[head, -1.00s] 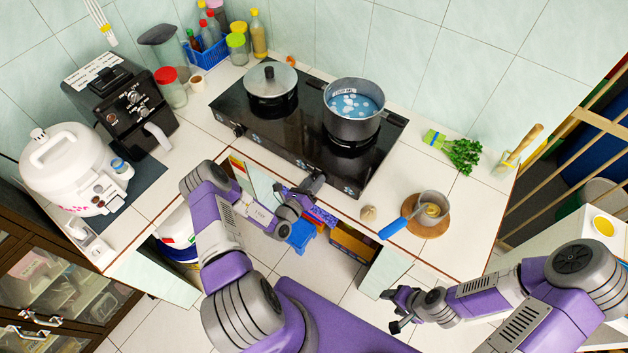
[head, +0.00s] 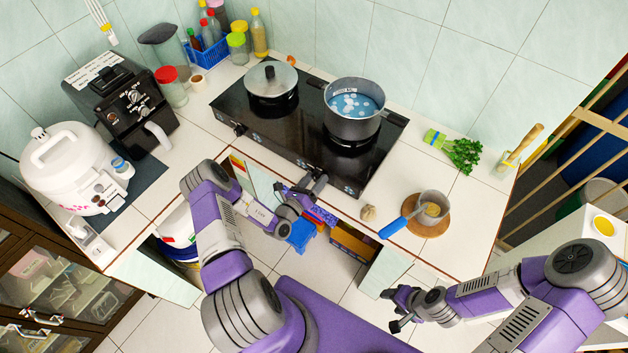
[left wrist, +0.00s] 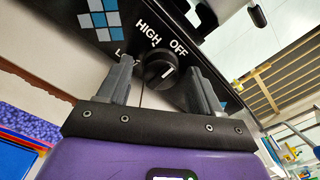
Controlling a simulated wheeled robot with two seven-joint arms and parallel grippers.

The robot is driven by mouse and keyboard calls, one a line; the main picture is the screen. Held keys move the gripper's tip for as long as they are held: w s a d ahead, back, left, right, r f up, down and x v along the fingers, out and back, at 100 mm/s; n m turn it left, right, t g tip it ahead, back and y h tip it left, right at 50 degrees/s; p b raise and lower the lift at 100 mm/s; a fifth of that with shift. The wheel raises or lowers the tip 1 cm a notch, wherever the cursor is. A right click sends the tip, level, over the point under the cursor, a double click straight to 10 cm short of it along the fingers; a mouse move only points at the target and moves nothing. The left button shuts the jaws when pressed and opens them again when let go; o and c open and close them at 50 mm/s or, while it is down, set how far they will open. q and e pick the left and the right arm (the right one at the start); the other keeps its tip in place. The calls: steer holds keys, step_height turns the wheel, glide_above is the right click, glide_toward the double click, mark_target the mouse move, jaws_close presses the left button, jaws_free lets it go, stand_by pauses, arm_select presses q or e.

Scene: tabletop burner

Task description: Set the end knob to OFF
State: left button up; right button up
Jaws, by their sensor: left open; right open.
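The black end knob (left wrist: 158,72) sits on the front panel of the black stove (head: 290,141), with a short white mark on its face. The mark slants toward the upper right, roughly on the OFF side; the exact setting is hard to tell. White HIGH and OFF labels stand above the knob, and another partly covered label is at its left. My left gripper (head: 318,180) is open at the stove's front edge, its fingers on either side of the knob; contact cannot be told. In the head view the gripper hides this knob. My right gripper (head: 394,308) is open and empty, away from the stove.
A pot with blue contents (head: 354,119) and a lidded pan (head: 271,84) stand on the stove. Counter around the board is mostly clear.

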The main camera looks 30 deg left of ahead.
arm_select(q)
steer(key=s, duration=0.7)
steer(key=shift+s+a, duration=0.25)
steer(key=shift+a, duration=0.05)
